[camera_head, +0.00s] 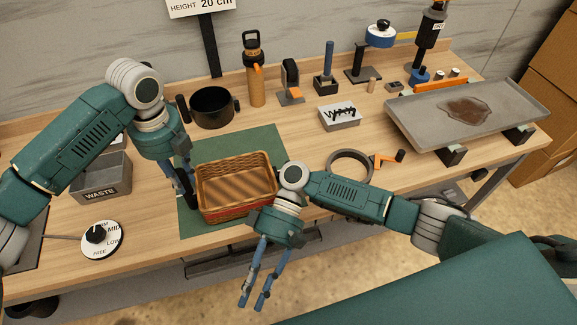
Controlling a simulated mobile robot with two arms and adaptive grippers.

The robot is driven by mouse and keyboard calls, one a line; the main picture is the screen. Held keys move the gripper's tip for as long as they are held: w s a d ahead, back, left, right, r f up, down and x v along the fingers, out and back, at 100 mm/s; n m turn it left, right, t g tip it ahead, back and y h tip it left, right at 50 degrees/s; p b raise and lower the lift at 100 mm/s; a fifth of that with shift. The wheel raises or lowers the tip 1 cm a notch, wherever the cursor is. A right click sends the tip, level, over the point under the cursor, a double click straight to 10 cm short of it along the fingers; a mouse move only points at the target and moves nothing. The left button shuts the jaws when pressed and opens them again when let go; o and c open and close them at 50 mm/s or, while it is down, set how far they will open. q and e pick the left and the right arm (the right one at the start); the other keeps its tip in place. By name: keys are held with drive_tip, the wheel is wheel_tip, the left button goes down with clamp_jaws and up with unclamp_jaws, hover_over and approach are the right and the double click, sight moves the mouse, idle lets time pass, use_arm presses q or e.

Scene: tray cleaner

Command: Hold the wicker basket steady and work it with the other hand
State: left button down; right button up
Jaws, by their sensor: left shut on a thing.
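The wicker basket (236,203) is brown with a red band low on its side. It sits upright on the green mat (262,142) and looks empty inside. My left gripper (191,196) comes down at the basket's left end and is shut on its wall; the fingertips are partly hidden there. My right gripper (253,304) is apart from the basket, in front of the table edge and pointing down. Its two blue fingers are spread and nothing is between them. My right wrist covers a bit of the basket's front right corner.
A grey waste bin (101,188) and a round dial (101,238) stand left of the mat. A black pot (211,107), an orange bottle (256,85) and several tools stand behind. A black ring (349,166) and a stained grey tray (420,108) are at right.

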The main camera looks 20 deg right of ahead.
drive_tip(key=w+d+r+n+t+h, duration=0.2)
drive_tip(key=w+r+n+t, duration=0.15)
drive_tip(key=w, duration=0.45)
drive_tip(key=w+d+r+n+t+h, duration=0.2)
drive_tip(key=w+d+r+t, duration=0.15)
drive_tip(key=w, duration=0.45)
wheel_tip(320, 180, up, 8)
drive_tip(key=m+t+h, duration=0.3)
drive_tip(key=m+h, duration=0.2)
hover_over(289, 163)
drive_tip(key=shift+w+r, duration=0.1)
drive_tip(key=shift+f, duration=0.3)
wheel_tip(289, 163, down, 11)
drive_tip(key=shift+f, duration=0.15)
clamp_jaws()
